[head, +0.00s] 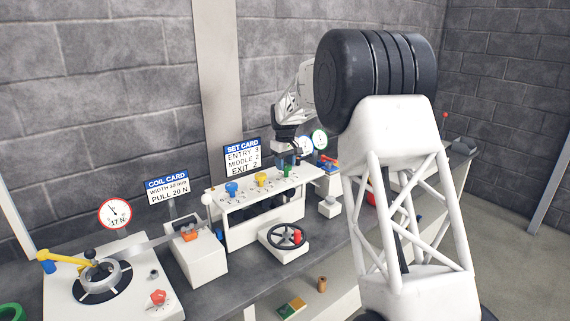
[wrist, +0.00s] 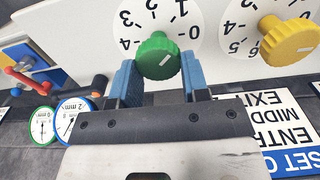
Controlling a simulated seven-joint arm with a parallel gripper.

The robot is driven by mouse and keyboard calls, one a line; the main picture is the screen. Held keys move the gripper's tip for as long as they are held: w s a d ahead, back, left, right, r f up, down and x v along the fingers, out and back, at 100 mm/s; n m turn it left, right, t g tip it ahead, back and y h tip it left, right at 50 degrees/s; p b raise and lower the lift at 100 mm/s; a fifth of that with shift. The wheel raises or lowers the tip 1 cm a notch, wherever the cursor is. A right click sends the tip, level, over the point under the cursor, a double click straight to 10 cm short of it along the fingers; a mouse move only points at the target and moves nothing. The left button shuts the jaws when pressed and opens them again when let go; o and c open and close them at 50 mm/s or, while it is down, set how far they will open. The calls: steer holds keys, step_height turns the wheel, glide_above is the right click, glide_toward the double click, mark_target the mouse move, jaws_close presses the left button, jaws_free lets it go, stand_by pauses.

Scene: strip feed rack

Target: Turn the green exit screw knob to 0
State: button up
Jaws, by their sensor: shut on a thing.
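The green exit screw knob (wrist: 158,56) sits between the two blue fingers of my gripper (wrist: 158,80), which is shut on it. A short white mark on the knob slants up and right, roughly toward the 0 side; the exact reading cannot be told. In the head view my gripper (head: 286,148) reaches down over the right end of the white roller stand (head: 262,232). There the green knob (head: 287,170) is small and partly hidden.
The yellow knob (head: 261,179) and blue knob (head: 232,189) stand left of the green one. A set card (head: 243,158) behind reads entry 3, middle 2, exit 2. A black handwheel (head: 283,236) is in front; gauges (head: 319,140) stand close to my gripper.

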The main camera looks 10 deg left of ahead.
steer(key=shift+m, duration=0.5)
steer(key=m, duration=0.3)
steer(key=shift+w+d+m, duration=0.1)
steer(key=shift+m, duration=0.2)
steer(key=shift+d+m, duration=0.15)
steer(key=shift+m, duration=2.05)
steer(key=o, duration=0.9)
